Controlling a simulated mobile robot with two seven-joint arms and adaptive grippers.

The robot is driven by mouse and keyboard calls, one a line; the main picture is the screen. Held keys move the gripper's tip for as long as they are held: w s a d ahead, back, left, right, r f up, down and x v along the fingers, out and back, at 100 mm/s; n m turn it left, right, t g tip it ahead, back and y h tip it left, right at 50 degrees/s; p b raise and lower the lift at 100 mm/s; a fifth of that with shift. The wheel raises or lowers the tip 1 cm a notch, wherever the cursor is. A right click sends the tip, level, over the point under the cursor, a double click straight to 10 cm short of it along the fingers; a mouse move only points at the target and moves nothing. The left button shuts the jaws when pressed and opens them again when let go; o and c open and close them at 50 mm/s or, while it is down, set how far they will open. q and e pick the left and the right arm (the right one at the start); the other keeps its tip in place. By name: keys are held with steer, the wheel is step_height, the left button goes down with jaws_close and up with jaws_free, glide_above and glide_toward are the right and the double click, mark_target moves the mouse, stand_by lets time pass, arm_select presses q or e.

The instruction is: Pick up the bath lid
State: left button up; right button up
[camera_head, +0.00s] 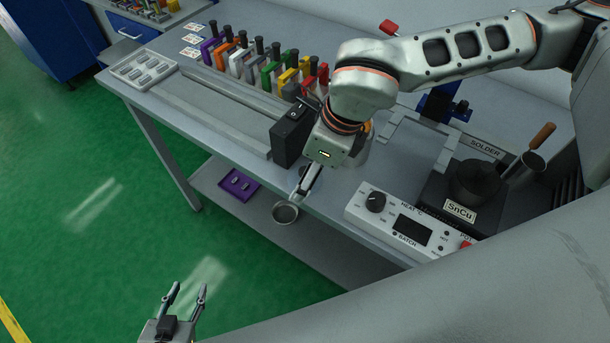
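The solder bath is a dark block with an "SnCu" label (460,211), at the right of the bench in the head view. A round black lid-like piece (476,180) sits on top of it. My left gripper (188,290) is at the bottom left, over the green floor, with its two fingers apart and nothing between them. It is far from the bath. My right gripper (304,188) points down near the bench's front edge, left of the bath and apart from it. Its fingers are seen nearly edge-on, so their opening cannot be told.
A small round metal cup (286,213) is by my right fingertips; contact is unclear. A white heat control box (410,224) stands in front of the bath. A wooden-handled ladle (541,137) is at its right. Coloured holders (245,62) line the bench's back.

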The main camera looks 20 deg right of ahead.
steer(key=c, duration=1)
steer(key=shift+r, duration=0.1)
